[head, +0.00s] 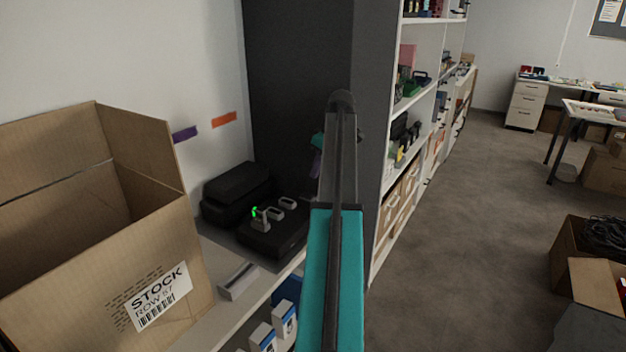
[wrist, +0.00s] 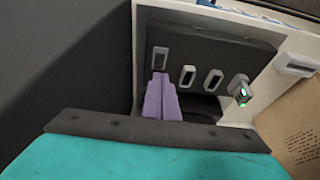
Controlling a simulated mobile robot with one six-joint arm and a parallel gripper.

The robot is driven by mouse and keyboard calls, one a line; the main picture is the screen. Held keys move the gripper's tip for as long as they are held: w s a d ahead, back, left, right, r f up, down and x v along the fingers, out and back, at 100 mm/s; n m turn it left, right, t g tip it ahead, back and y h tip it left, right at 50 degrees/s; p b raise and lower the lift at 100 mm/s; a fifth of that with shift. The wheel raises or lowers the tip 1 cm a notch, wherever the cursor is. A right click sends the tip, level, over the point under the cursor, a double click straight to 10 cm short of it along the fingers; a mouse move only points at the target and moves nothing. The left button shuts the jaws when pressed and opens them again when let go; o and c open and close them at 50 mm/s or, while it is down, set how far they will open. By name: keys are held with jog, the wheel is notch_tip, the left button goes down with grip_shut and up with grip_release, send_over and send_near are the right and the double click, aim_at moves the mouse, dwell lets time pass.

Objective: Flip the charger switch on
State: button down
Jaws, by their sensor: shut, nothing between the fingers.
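The charger is a flat black box (head: 270,240) on the shelf, also in the wrist view (wrist: 215,52). Several pale-rimmed fittings stand in a row on its top. The one at the right end in the wrist view has a lit green light (wrist: 243,92). The left-end fitting (wrist: 160,58) has a grey rim and a dark middle; I cannot tell whether it is the switch or how it is set. My gripper (wrist: 161,76) has purple fingers, shut and empty, with tips just below that fitting in the picture. Contact is unclear. In the head view my arm partly hides the gripper (head: 317,162).
An open carton (head: 100,270) labelled STOCK stands at the left. Black cases (head: 235,190) sit behind the charger, and a small grey block (head: 238,280) lies in front. A dark upright panel (head: 300,80) closes off the right side. White boxes stand on the shelf below.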

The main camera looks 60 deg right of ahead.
jog(key=shift+b+v, duration=0.4)
jog(key=shift+v, duration=2.3)
jog(key=shift+a+f, duration=0.1)
